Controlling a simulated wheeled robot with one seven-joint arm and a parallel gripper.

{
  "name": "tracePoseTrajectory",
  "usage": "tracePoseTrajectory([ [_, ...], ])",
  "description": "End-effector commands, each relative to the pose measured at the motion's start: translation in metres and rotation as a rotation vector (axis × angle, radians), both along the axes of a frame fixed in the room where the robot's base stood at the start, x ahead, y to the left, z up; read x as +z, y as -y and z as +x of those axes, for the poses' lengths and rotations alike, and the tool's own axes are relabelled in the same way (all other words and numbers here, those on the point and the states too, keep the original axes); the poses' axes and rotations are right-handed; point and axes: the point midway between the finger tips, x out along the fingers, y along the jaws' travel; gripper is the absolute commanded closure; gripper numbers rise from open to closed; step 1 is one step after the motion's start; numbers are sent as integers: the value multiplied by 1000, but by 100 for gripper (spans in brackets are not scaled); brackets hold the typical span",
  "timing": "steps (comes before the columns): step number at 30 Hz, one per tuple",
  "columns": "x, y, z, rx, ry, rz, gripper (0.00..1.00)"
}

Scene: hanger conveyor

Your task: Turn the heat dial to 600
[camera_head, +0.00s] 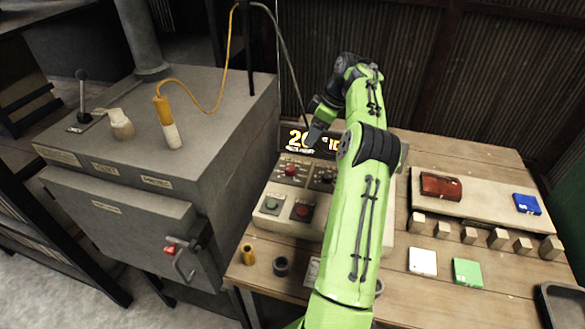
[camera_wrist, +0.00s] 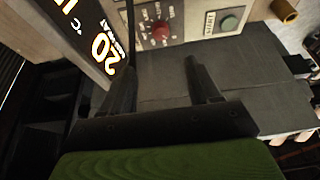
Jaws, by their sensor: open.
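A cream control panel (camera_head: 265,228) stands on the wooden table. A red dial (camera_head: 290,170) sits on its upper left; it also shows in the wrist view (camera_wrist: 160,32). A black knob (camera_head: 325,177) is to its right, partly behind my arm. The dial labels are too small to read. The lit display (camera_head: 306,141) above them shows a figure beginning 20; it appears turned around in the wrist view (camera_wrist: 95,35). My gripper (camera_wrist: 160,66) is open and empty. In the head view it hangs near the display, and the red dial lies beyond its fingertips, apart from them.
A green button (camera_head: 271,204) and a red button (camera_head: 302,211) are below the dials. A grey furnace (camera_head: 200,110) stands left with a yellow-cabled probe (camera_head: 166,120). A rack with small blocks (camera_head: 470,235) is at right. My arm hides the panel's right part.

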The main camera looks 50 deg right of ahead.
Motion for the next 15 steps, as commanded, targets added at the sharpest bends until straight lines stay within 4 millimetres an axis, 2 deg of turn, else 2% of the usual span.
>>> tracePoseTrajectory([
  [15, -114, -24, 42, 1, -4, 3, 38],
])
